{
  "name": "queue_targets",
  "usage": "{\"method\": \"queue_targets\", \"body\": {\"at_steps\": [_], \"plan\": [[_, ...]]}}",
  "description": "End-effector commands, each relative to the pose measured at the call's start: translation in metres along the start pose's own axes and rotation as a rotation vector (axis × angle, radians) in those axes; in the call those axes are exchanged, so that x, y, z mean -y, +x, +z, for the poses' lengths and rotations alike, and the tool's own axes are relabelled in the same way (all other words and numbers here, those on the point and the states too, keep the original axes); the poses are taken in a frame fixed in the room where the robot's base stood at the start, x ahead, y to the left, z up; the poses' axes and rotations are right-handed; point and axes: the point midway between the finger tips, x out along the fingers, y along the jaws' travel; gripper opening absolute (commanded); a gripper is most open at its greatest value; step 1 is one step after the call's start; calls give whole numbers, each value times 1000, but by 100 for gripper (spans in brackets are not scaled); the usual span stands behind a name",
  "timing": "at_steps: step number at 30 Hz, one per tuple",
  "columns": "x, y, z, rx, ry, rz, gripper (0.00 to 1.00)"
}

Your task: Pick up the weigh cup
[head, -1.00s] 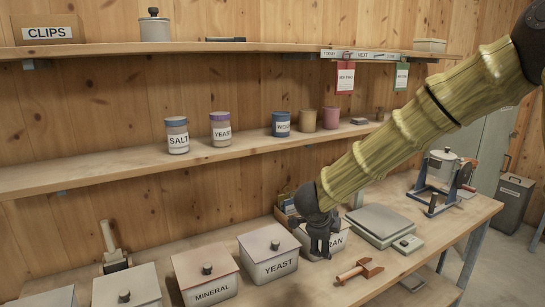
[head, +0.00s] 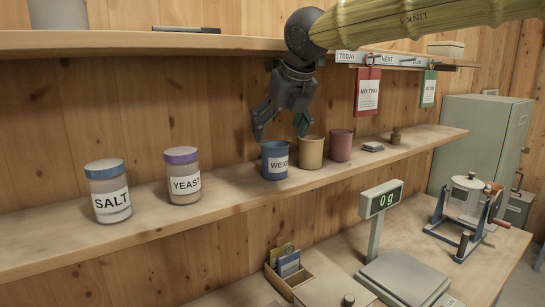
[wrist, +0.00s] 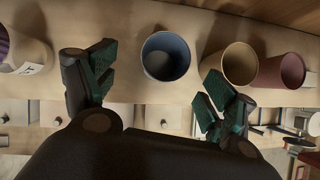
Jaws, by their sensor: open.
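The weigh cup (head: 275,160) is blue with a white label reading "WEIGH" in part, and stands upright on the middle shelf. In the wrist view the weigh cup (wrist: 165,57) shows from above, empty, beyond and between my fingertips. My gripper (head: 281,127) is open and hangs just above the cup, fingers pointing down. In the wrist view my gripper (wrist: 158,92) has its two fingers spread wide, with nothing between them. I cannot tell the exact height of the fingertips over the rim.
A tan cup (head: 311,153) and a mauve cup (head: 340,146) stand close to the weigh cup's right. A yeast jar (head: 183,176) and a salt jar (head: 109,191) are to its left, with free shelf between. The upper shelf (head: 120,42) runs above. Below is a scale (head: 405,277).

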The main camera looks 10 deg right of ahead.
Motion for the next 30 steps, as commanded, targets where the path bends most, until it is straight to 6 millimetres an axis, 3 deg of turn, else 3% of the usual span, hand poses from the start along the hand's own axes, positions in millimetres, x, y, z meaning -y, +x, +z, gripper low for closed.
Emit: {"method": "queue_targets", "body": {"at_steps": [9, 20, 30], "plan": [[5, 36, -1, -2, 9, -3, 85], [9, 61, 2, -2, 9, -4, 85], [13, 100, 6, -1, 7, -4, 85]]}}
